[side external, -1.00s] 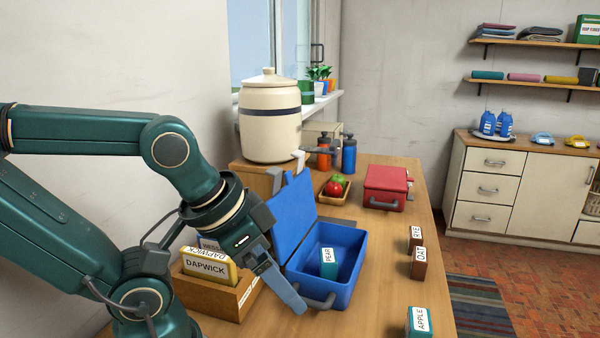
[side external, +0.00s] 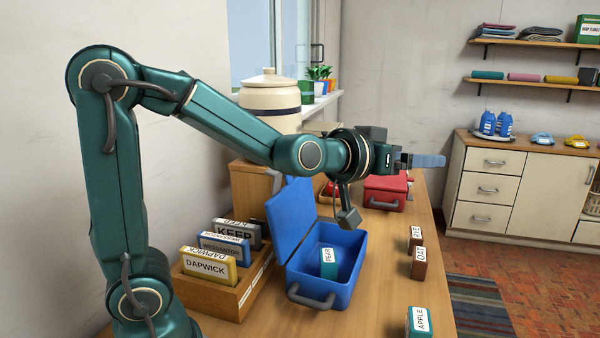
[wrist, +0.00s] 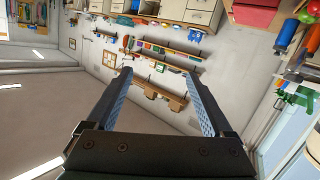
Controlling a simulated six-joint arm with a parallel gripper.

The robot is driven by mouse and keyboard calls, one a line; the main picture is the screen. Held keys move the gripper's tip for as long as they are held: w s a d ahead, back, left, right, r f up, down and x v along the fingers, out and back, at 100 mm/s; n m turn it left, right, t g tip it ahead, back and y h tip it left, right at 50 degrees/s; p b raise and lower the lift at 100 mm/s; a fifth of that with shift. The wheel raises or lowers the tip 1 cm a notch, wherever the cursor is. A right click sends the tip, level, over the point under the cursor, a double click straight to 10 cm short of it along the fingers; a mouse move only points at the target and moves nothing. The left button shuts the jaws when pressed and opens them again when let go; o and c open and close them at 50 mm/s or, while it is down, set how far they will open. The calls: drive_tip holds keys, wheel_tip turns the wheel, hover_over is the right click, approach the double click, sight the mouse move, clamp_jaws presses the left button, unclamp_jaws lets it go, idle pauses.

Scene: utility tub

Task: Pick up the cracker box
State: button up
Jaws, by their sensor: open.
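No box in view carries a readable cracker label, so I cannot tell which one is the cracker box. Small brown boxes stand on the right of the counter, one marked RYE (side external: 415,236) and one that seems to read OAT (side external: 419,265). A teal box marked PEAR (side external: 327,262) stands in the open blue case (side external: 349,285). A green box marked APPLE (side external: 419,322) stands at the front right. My gripper (side external: 430,160) is raised above the counter, pointing right, clear of every box. In the wrist view its fingers (wrist: 158,72) are spread and empty.
A wooden holder (side external: 238,299) with several labelled boxes, including DAPWICK (side external: 206,268), stands left of the blue case. A red case (side external: 385,193) is behind, under my gripper. A cream jar (side external: 269,98) stands at the back left. The counter right of the blue case is mostly clear.

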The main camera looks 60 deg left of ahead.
drive_tip(key=w+a+f+y, duration=0.1)
drive_tip(key=w+f, duration=0.1)
drive_tip(key=f, duration=0.4)
drive_tip(key=w+a+f+n+g+y, duration=0.1)
drive_tip(key=w+a+f, duration=0.1)
drive_tip(key=f, duration=0.5)
drive_tip(key=w+a+f+g+y, duration=0.1)
drive_tip(key=w+a+f, duration=0.1)
drive_tip(key=f, duration=0.5)
drive_tip(key=shift+f+y, duration=0.1)
drive_tip(key=shift+y, duration=0.3)
drive_tip(key=shift+w+f, duration=0.15)
drive_tip(key=shift+f, duration=0.1)
approach(416, 233)
drive_tip(key=shift+r+x, duration=0.1)
drive_tip(key=shift+x, duration=0.65)
drive_tip(key=shift+r+x, duration=0.15)
drive_tip(key=shift+x, duration=0.65)
drive_tip(key=shift+f+x, duration=0.15)
drive_tip(key=shift+x, duration=0.65)
drive_tip(key=shift+f+x, duration=0.15)
drive_tip(key=shift+x, duration=1.6)
